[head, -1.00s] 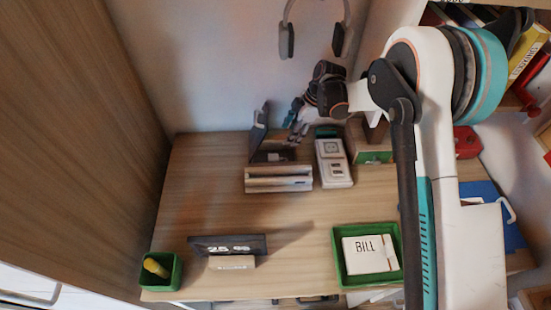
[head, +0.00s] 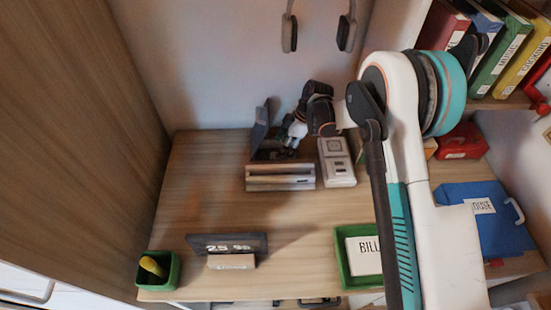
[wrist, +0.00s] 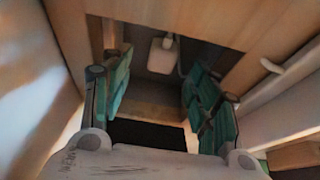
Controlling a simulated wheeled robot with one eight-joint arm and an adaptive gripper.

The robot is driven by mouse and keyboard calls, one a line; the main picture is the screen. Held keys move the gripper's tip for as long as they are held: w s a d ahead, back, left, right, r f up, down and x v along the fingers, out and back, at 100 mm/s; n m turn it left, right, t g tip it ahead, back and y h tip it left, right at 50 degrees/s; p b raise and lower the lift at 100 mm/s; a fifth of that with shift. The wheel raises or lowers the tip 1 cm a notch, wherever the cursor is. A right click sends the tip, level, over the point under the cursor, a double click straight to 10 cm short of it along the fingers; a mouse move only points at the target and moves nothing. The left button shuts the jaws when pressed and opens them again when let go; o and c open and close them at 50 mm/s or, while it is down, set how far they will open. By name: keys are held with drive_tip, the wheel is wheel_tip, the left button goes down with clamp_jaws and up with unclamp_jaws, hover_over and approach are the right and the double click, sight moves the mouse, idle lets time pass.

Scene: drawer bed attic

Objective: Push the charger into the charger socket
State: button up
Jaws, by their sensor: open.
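The white charger socket block (head: 337,172) lies flat on the desk, with a round-faced outlet at its far end. A small white object with a cord (wrist: 162,57), perhaps the charger, shows in the wrist view beyond my fingers, inside a wood-walled space. I cannot make out the charger in the head view. My gripper (head: 289,138) is over the open box, left of the socket block's far end. In the wrist view its teal-padded fingers (wrist: 160,85) are spread apart with nothing between them; the white object lies farther off.
The open box (head: 280,178) has its dark lid raised at the back. A clock (head: 227,243), a green cup (head: 158,270) and a green tray (head: 342,265) stand toward the desk's front. A blue folder (head: 480,220) and red box (head: 462,143) lie right. The desk's middle is clear.

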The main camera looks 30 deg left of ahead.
sight(275, 158)
drive_tip(key=b+x, duration=0.2)
drive_tip(key=x, duration=0.3)
drive_tip(key=shift+s+d+f+b, duration=0.15)
drive_tip(key=shift+f+b, duration=0.05)
drive_tip(key=shift+b, duration=0.15)
drive_tip(key=shift+c, duration=0.2)
drive_tip(key=c, duration=1)
